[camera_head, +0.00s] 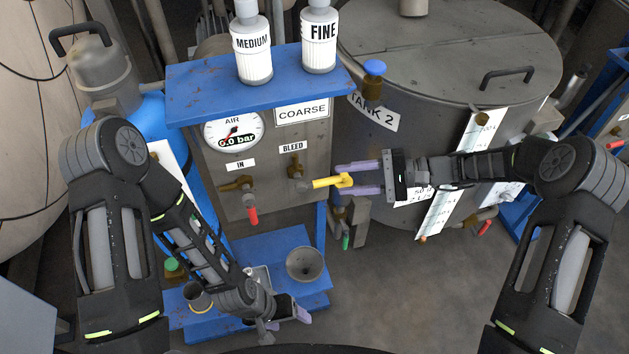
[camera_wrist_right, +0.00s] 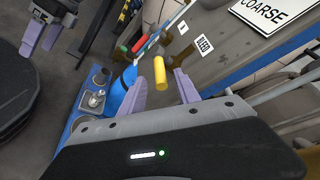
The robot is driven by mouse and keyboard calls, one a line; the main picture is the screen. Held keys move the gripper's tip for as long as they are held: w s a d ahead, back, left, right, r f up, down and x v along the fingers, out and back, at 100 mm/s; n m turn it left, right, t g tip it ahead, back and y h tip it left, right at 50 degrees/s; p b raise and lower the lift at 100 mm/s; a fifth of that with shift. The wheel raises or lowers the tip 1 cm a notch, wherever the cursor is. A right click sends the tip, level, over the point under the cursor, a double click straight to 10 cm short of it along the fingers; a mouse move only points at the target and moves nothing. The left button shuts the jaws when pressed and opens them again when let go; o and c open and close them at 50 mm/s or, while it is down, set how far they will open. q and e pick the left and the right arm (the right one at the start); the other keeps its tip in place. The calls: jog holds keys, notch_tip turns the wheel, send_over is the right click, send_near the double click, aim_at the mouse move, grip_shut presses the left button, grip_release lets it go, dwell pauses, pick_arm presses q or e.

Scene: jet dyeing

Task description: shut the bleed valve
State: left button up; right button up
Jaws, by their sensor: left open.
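The bleed valve (camera_head: 299,176) sits on the panel under the BLEED label (camera_head: 293,147). Its yellow handle (camera_head: 325,182) points sideways to the right, nearly level. My right gripper (camera_head: 348,179) comes in from the right, with its lilac fingers on either side of the handle's end. In the right wrist view the yellow handle (camera_wrist_right: 160,73) lies between the two fingers (camera_wrist_right: 160,88), with gaps visible on both sides, so the gripper is open. My left gripper (camera_head: 286,322) is open and low in front of the blue stand; it also shows in the right wrist view (camera_wrist_right: 42,38).
The IN valve (camera_head: 240,184) with a red handle (camera_head: 252,215) hanging down is left of the bleed valve. The air gauge (camera_head: 234,131) reads 0.0 bar. Bottles MEDIUM (camera_head: 252,50) and FINE (camera_head: 319,42) stand on top.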

aim_at(316, 183)
jog(key=p+x, duration=0.2)
jog(key=x, duration=0.5)
jog(key=shift+r, duration=0.1)
jog(key=shift+a+f, duration=0.2)
jog(key=shift+a, duration=0.3)
jog(key=shift+c, duration=0.2)
grip_shut()
dwell(0.8)
